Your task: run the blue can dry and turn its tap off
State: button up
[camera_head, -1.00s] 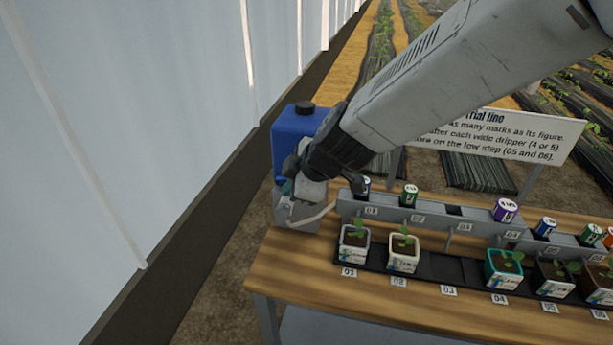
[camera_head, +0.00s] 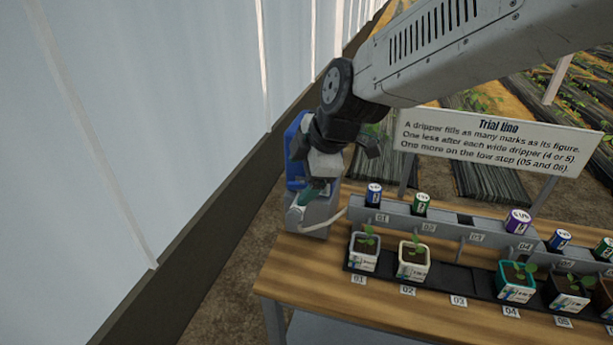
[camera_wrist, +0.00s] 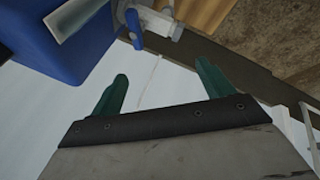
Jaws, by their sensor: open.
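The blue can (camera_head: 292,165) stands at the left end of the bench in the head view, mostly hidden behind my wrist. It fills the upper left of the wrist view (camera_wrist: 55,45). Beside it in the wrist view is a pale tap fitting (camera_wrist: 158,22) with a blue lever (camera_wrist: 134,28). My gripper (camera_wrist: 163,78) is open and empty there, its two green fingers wide apart and clear of the tap. In the head view my gripper (camera_head: 308,195) points down in front of the can. The liquid level in the can cannot be seen.
A grey rail (camera_head: 395,218) with several coloured drippers runs right along the bench (camera_head: 320,270). Potted seedlings stand in a black tray (camera_head: 445,272) before it. A sign (camera_head: 490,140) stands behind. A pale wall (camera_head: 150,120) rises close on the left.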

aim_at(302, 183)
jog(key=w+n+g+h, duration=0.1)
jog(key=w+n, duration=0.1)
jog(key=n, duration=0.2)
jog(key=w+r+n+g+h, duration=0.1)
jog(key=w+n+h, duration=0.1)
jog(key=n, duration=0.3)
jog(key=w+a+r+n+g+h, duration=0.1)
jog(key=w+n, duration=0.2)
jog(key=n, duration=0.2)
jog(key=shift+r+h, duration=0.25)
jog(key=shift+h, duration=0.05)
jog(key=shift+s+d+n, duration=0.25)
jog(key=shift+n, duration=0.15)
jog(key=shift+f, duration=3.95)
